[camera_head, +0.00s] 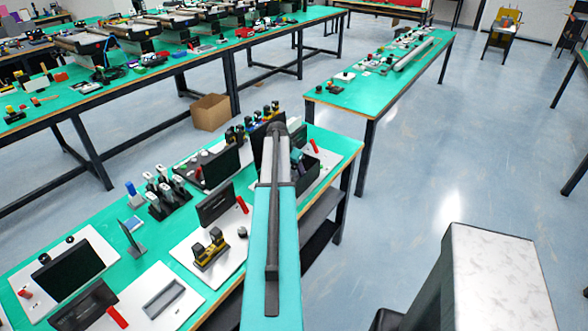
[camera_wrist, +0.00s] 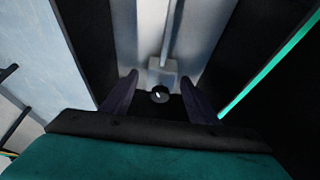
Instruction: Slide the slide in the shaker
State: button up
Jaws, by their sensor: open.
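In the wrist view, my gripper (camera_wrist: 158,80) is open, with its two dark fingers apart. A small grey block (camera_wrist: 163,69) with a dark round knob (camera_wrist: 160,96) below it shows between the fingers. A light grey rod (camera_wrist: 172,32) runs up from the block along a pale panel between dark walls. This may be the slide of the shaker, but I cannot tell for sure. Nothing is clearly held, and contact with the fingers cannot be told.
The near green table (camera_head: 130,258) carries a dark bin (camera_head: 318,168), dark screens (camera_head: 216,205), a yellow-and-black device (camera_head: 209,248) and a rack of pale-topped tools (camera_head: 168,194). A cardboard box (camera_head: 210,112) stands on the floor behind. Open floor (camera_head: 440,160) lies to the right.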

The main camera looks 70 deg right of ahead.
jog(key=shift+d+f, duration=0.15)
jog(key=shift+f, duration=0.2)
grip_shut()
jog(key=shift+w+a+b, duration=0.2)
jog(key=shift+a+b, duration=0.15)
jog(key=shift+a, duration=0.6)
jog(key=shift+w+a+b, duration=0.15)
jog(key=shift+a+b, duration=0.2)
jog(key=shift+a, duration=0.6)
grip_release()
